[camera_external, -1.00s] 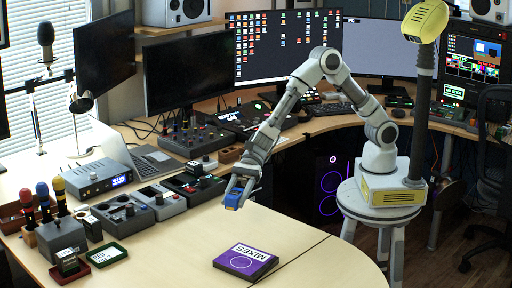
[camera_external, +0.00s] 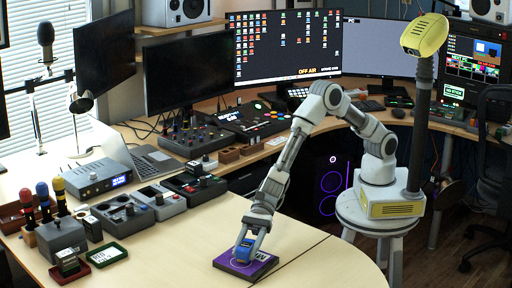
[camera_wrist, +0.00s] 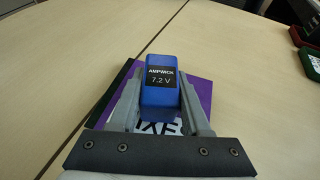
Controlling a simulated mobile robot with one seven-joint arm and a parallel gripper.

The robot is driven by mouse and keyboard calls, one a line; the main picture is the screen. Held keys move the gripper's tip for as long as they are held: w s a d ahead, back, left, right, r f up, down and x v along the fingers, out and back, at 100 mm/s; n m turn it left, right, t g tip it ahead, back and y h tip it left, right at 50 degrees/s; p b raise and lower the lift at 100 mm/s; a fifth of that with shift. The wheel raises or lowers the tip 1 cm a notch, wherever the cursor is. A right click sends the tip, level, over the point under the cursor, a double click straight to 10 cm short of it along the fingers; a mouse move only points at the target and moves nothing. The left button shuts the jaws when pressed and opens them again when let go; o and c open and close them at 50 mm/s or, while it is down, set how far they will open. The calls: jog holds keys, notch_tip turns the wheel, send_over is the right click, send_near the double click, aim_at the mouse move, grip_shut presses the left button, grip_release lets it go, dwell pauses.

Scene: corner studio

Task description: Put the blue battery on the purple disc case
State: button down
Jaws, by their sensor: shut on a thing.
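The blue battery (camera_external: 244,250) is held between the fingers of my gripper (camera_external: 246,246). In the wrist view the battery (camera_wrist: 160,90) has a black label reading "AMPWICK 7.2 V", and my gripper's fingers (camera_wrist: 160,110) close on its two sides. The purple disc case (camera_external: 232,266) lies flat on the table below the battery. In the wrist view the purple case (camera_wrist: 197,95) shows behind and around the battery. The battery is over the case, at or just above its top face; I cannot tell whether they touch. My gripper covers part of the case's lettering.
The pale table (camera_external: 310,262) is clear around the case. A green-rimmed tray (camera_external: 107,254) and a red tray (camera_external: 72,272) lie at the left front. Several control boxes, such as the grey one (camera_external: 122,215), line the table's back left.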

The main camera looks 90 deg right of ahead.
jog(key=shift+f, duration=0.45)
jog(key=shift+c, duration=1.8)
grip_release()
jog(key=shift+r, duration=0.25)
jog(key=p+v, duration=0.2)
jog(key=v, duration=1)
jog(key=shift+s+f, duration=0.1)
jog(key=shift+f, duration=0.05)
jog(key=shift+d, duration=0.1)
